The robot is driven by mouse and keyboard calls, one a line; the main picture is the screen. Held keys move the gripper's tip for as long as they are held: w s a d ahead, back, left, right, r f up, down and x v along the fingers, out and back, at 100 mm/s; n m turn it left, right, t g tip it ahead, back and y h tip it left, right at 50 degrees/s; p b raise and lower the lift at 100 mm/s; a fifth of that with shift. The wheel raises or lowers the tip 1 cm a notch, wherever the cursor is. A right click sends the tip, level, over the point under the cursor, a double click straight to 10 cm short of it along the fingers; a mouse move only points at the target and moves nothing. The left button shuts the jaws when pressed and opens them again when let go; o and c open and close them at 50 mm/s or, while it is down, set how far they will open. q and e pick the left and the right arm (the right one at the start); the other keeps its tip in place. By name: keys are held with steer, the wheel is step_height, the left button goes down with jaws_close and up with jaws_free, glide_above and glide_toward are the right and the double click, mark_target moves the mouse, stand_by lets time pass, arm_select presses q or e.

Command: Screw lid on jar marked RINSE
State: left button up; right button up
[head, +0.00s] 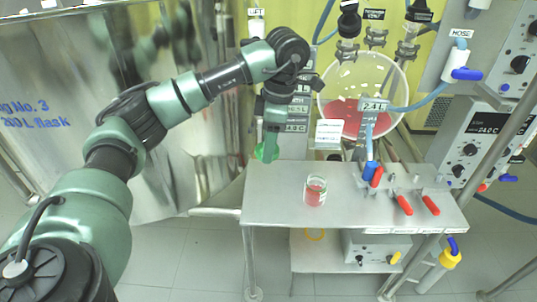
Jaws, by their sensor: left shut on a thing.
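A small glass jar (315,191) with reddish contents stands upright and open on the steel table (270,205). Any marking on it is too small to read. My left gripper (270,149) points down near the table's back left corner, to the left of and behind the jar. It is shut on a green lid (262,154), partly hidden by the fingers. The lid is apart from the jar. My right gripper is out of view.
A round glass flask (362,92) with red liquid stands behind the table. Blue-handled and red-handled valves (404,204) crowd the table's right half. A large steel vessel (150,120) fills the left. The table is clear around the jar's left side.

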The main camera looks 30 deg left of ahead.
arm_select(q)
steer(key=shift+r, duration=0.15)
stand_by(0.3)
steer(key=shift+s+d+m, duration=0.1)
steer(key=shift+d+m, duration=0.2)
steer(key=shift+m, duration=0.2)
steer(key=s+d+f+m+t, duration=0.1)
steer(key=s+d+m, duration=0.4)
steer(key=m, duration=0.6)
steer(key=s+d+f+m+t+h, duration=0.1)
steer(key=s+d+m, duration=0.5)
steer(key=m, duration=0.6)
steer(key=shift+d+f+t+h, duration=0.3)
steer(key=shift+d+f+t, duration=0.15)
steer(key=shift+d, duration=0.35)
